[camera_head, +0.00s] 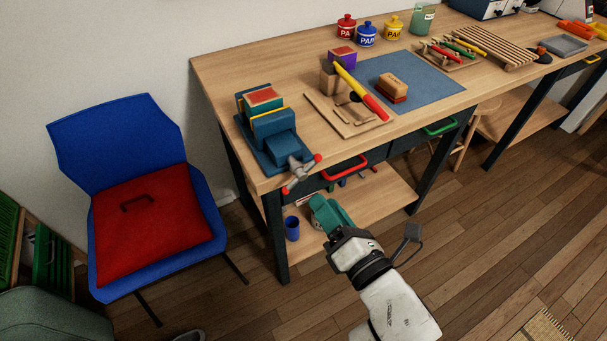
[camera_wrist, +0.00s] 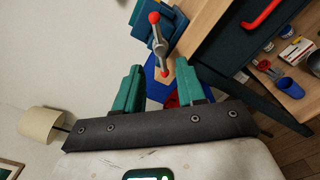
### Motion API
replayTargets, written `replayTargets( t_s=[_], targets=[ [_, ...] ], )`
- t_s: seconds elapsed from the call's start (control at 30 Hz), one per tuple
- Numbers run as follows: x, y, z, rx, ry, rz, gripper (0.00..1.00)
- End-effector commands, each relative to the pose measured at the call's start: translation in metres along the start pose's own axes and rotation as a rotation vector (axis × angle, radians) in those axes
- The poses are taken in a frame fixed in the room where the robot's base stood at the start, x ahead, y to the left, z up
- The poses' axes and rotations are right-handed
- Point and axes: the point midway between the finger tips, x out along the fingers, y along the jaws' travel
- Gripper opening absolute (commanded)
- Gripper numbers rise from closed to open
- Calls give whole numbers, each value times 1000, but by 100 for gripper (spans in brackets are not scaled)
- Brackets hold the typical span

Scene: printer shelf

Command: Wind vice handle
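The blue vice (camera_head: 275,140) sits on the near left corner of the workbench, with a block between its jaws. Its grey handle (camera_head: 299,174) has red ball ends and sticks out past the bench's front edge, slanted. My gripper (camera_head: 328,211) has teal fingers and is in front of the bench, a little below and right of the handle, apart from it. In the wrist view my gripper (camera_wrist: 156,80) is open and empty. The handle (camera_wrist: 158,43) shows ahead, its lower red ball appearing between the fingertips. The vice (camera_wrist: 178,27) is partly cut off there.
The wooden workbench (camera_head: 225,75) carries paint pots (camera_head: 367,34), a blue mat (camera_head: 430,85) and a wooden board with tools (camera_head: 350,118). A red drawer pull (camera_head: 345,170) juts out near the handle. A blue chair (camera_head: 115,135) with a red cushion (camera_head: 150,220) stands left.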

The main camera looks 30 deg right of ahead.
Motion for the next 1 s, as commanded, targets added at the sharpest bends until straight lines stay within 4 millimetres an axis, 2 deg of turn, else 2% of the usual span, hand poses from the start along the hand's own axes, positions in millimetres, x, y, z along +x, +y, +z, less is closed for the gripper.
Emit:
replayTargets(
  t_s=[0.3, 0.5, 0.7, 1.0],
  targets=[
    [54, 1, 1, 2, -2, 1, 39],
    [81, 0, 1, 2, -1, 0, 39],
    [94, 0, 1, 4, 0, -2, 39],
    [96, 0, 0, 4, 1, -2, 39]
  ],
)
